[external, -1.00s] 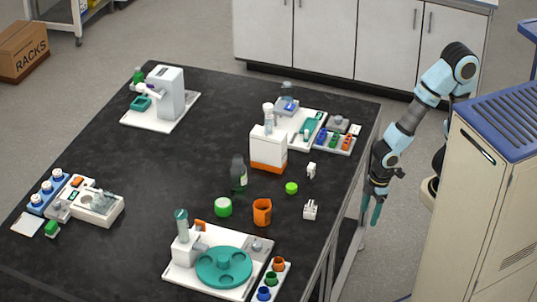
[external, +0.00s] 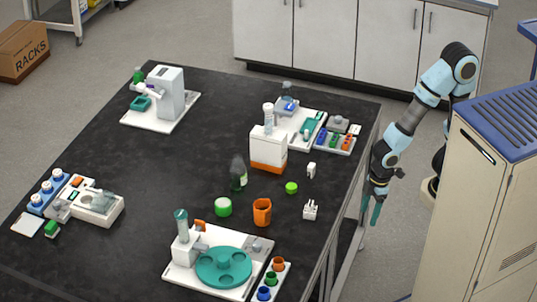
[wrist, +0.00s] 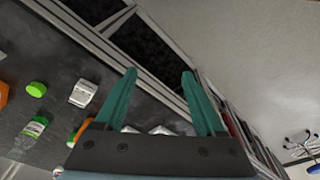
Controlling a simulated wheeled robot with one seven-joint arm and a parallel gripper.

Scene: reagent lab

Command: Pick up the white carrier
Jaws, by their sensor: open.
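A small white slotted piece with upright prongs, which looks like the white carrier (external: 310,210), stands near the right edge of the black table in the external view. A smaller white piece (external: 311,169) stands behind it. One white slotted piece (wrist: 83,93) shows at the left of the wrist view; I cannot tell for certain which of the two it is. My gripper (external: 376,213) hangs beyond the table's right edge, pointing down, apart from both pieces. In the wrist view its teal fingers (wrist: 159,73) are spread with nothing held between them.
An orange cup (external: 262,212), a green cap (external: 291,188), a green-topped jar (external: 223,207) and a bottle (external: 239,176) stand nearby. A white and orange box (external: 268,150) is behind. A beige cabinet (external: 490,205) stands right of my arm. The table edge lies between gripper and pieces.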

